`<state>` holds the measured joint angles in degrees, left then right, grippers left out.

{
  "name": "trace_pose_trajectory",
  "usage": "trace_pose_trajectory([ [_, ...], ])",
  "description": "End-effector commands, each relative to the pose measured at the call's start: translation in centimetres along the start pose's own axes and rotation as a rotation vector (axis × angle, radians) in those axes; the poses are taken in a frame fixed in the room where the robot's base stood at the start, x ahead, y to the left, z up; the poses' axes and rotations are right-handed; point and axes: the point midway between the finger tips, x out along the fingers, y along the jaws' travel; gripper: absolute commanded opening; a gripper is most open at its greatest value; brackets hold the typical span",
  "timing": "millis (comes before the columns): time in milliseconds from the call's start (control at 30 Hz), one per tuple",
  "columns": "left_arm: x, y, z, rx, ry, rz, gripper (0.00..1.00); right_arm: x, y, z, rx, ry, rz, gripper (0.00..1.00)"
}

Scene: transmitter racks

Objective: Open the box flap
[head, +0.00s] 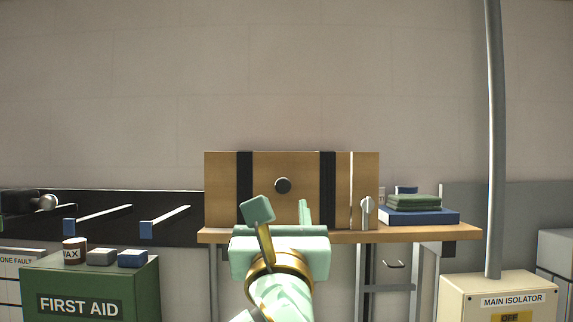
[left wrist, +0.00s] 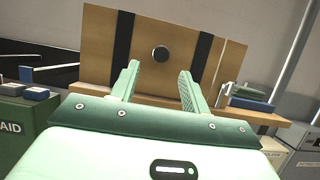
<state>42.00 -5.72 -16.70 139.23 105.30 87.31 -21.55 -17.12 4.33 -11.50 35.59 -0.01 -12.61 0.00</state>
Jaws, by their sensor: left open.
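The box (head: 215,190) is wooden with two black vertical straps, and it stands on a wooden shelf (head: 430,234). Its front face, the flap, is upright and bears a round dark knob (head: 283,185). The box also shows in the left wrist view (left wrist: 182,38), with the knob (left wrist: 160,54) ahead of the fingers. My left gripper (head: 281,212) is open and empty, in front of the box and below the knob in the picture; it also shows in the left wrist view (left wrist: 159,80). A small pale latch-like piece (head: 367,210) is at the box's lower right. My right gripper is not in view.
Folded green cloths (head: 413,202) lie on a blue item (head: 425,216) right of the box. A green first aid cabinet (head: 140,290) stands at left with small items on top. A main isolator box (head: 465,300) and grey pole (head: 494,140) are at right.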

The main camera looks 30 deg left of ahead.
Motion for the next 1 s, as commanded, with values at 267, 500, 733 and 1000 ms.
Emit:
trace_pose_trajectory([
  [267, 5.5, 0.0, 0.1, 0.001, 0.001, 0.001, 0.46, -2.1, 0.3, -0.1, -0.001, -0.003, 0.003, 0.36],
  [500, 6.9, 0.0, -0.1, -0.001, 0.0, 0.001, 0.46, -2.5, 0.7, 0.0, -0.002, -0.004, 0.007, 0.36],
  [733, 6.9, 0.0, -0.2, -0.001, 0.0, 0.0, 0.43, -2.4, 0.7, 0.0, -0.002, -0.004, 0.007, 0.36],
  [1000, 6.9, 0.0, -0.2, -0.001, 0.0, 0.0, 0.0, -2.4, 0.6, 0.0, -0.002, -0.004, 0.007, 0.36],
])
